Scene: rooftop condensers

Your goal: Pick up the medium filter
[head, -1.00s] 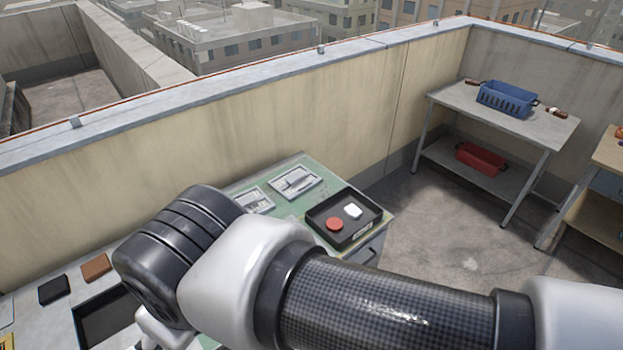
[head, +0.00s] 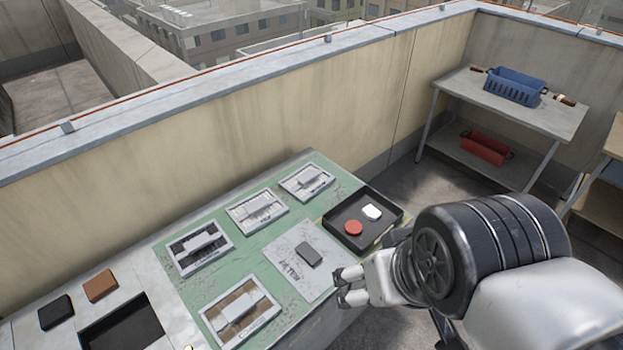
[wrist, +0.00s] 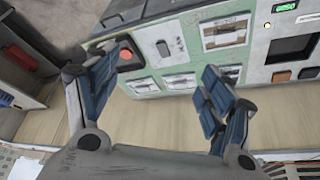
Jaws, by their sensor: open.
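Several pale rectangular framed units lie on the green worktop: one at front (head: 240,312), one at left (head: 200,246), one in the middle (head: 257,211) and one at the back (head: 307,182). A light grey plate with lettering (head: 290,281) carries a small dark grey block (head: 309,255). I cannot tell which of these is the medium filter, as the labels are too small to read. My gripper (head: 347,286) is near the worktop's right front edge, beside the plate. In the wrist view my gripper (wrist: 158,82) has its fingers spread wide, with nothing between them.
A black tray (head: 330,220) with a red round piece (head: 353,228) and a white piece (head: 372,212) sits at right. A brown block (head: 100,286) and a black block (head: 55,312) lie at left. A shelf stand (head: 450,108) holds a blue basket (head: 514,86) and red bin (head: 485,148).

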